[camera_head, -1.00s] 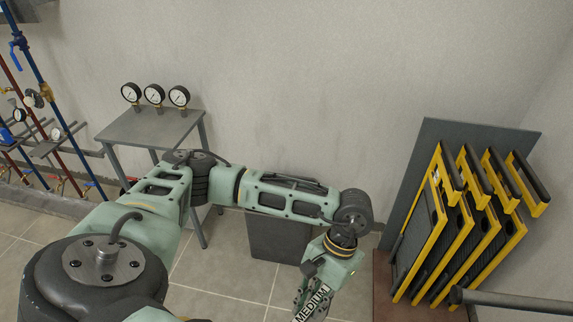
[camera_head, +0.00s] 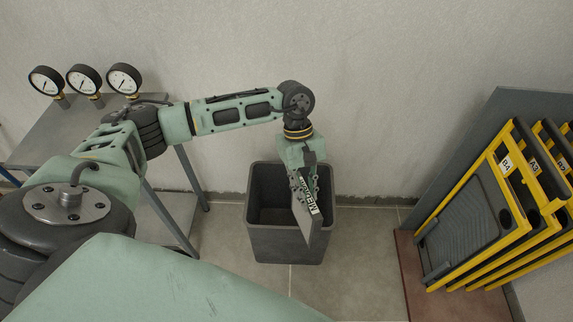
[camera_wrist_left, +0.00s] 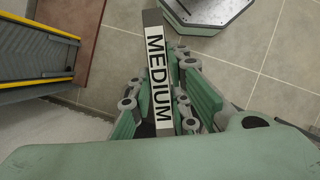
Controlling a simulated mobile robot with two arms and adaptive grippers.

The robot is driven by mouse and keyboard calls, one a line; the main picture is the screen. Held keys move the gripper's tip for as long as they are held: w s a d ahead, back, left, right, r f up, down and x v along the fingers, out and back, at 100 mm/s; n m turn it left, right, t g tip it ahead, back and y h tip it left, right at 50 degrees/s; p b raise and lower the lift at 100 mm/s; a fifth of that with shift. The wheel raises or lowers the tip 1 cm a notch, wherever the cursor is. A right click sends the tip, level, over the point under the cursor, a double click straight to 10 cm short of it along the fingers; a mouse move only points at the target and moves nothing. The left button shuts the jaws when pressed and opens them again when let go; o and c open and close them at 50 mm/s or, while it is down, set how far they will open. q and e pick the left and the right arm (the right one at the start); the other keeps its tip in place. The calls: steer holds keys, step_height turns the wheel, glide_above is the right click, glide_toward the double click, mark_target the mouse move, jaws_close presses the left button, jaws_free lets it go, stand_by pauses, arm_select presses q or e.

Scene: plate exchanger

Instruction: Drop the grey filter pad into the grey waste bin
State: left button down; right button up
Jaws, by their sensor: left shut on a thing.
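The grey filter pad (camera_head: 319,232) is a flat panel with a white label reading MEDIUM along its edge. My left gripper (camera_head: 304,188) is shut on it and holds it on edge, hanging down. The label edge and the fingers also show in the left wrist view, with the pad (camera_wrist_left: 153,18) between the fingers. The grey waste bin (camera_head: 275,246) is open-topped and stands on the floor by the wall. In the head view the pad overlaps the bin's right side. How far it is above or in front of the rim is unclear. My right gripper is out of view.
A rack of yellow-framed plates (camera_head: 470,215) stands at the right on a reddish base (camera_head: 412,270). A grey table (camera_head: 40,135) with three gauges is at the left. Tiled floor is free between bin and rack.

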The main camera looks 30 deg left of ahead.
arm_select(q)
steer(key=w+a+f+n+t+y+b, duration=0.2)
steer(key=w+a+f+n+t+b, duration=0.5)
steer(key=w+a+f+n+b, duration=1.15)
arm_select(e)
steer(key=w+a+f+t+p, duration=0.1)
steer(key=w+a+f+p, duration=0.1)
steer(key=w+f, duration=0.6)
arm_select(q)
steer(key=shift+s+d+f+n+b, duration=0.5)
steer(key=shift+s+f+n+b, duration=0.25)
steer(key=shift+b, duration=0.35)
steer(key=shift+s+d+f+n+b, duration=0.45)
steer(key=shift+s+f+n+b, duration=0.3)
steer(key=shift+b, duration=0.3)
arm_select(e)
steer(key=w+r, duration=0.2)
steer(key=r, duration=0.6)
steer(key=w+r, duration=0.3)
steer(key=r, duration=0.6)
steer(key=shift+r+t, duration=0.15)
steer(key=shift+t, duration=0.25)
arm_select(q)
steer(key=shift+r, duration=0.1)
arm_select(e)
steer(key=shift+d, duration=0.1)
